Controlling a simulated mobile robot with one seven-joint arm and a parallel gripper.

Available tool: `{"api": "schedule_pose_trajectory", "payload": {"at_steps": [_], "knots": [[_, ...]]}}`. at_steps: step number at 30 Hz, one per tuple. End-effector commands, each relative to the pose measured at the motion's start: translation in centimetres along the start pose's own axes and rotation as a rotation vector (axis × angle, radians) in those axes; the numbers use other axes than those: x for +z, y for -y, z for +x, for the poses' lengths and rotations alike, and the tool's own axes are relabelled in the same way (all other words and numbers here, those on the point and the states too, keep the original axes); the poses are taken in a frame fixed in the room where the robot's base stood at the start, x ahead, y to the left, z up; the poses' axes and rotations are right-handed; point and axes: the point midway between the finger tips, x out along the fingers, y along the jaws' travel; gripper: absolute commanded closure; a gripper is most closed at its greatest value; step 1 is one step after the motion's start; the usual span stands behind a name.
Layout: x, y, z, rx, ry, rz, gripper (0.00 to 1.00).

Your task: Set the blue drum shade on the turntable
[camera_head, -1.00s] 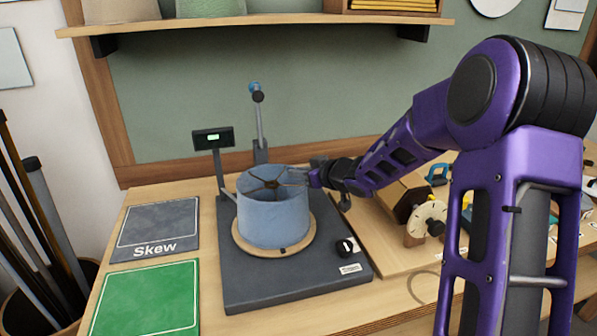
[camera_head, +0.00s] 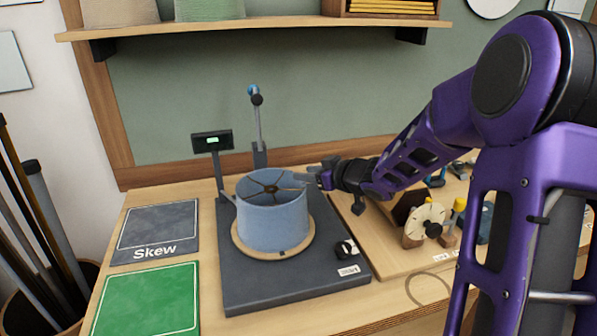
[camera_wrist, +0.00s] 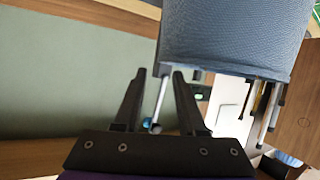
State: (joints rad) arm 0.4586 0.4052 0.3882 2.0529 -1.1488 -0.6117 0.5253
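The blue drum shade (camera_head: 272,220) stands upright on the round wooden disc of the turntable (camera_head: 242,247), its open top with dark spokes facing up. The disc sits on a dark grey base (camera_head: 262,291). My gripper (camera_head: 312,177) is just right of the shade's top rim. In the wrist view, my gripper (camera_wrist: 159,75) has its two fingers apart with nothing held between them. The shade (camera_wrist: 232,38) fills the upper right there, beyond the fingertips. A small gap seems to lie between fingers and shade.
A post with a small display (camera_head: 212,141) and a lever with a dark knob (camera_head: 257,99) rise behind the turntable. A grey "Skew" mat (camera_head: 157,228) and a green mat (camera_head: 147,300) lie left. Tools and a dial (camera_head: 424,221) are right.

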Motion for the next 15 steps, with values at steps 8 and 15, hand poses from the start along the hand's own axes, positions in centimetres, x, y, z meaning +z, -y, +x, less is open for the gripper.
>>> {"api": "schedule_pose_trajectory", "payload": {"at_steps": [8,15], "knots": [[0.0,-0.1,-5.7,0.003,0.0,-0.002,0.6],[0.0,0.1,-7.3,-0.001,0.0,0.001,0.6]]}}
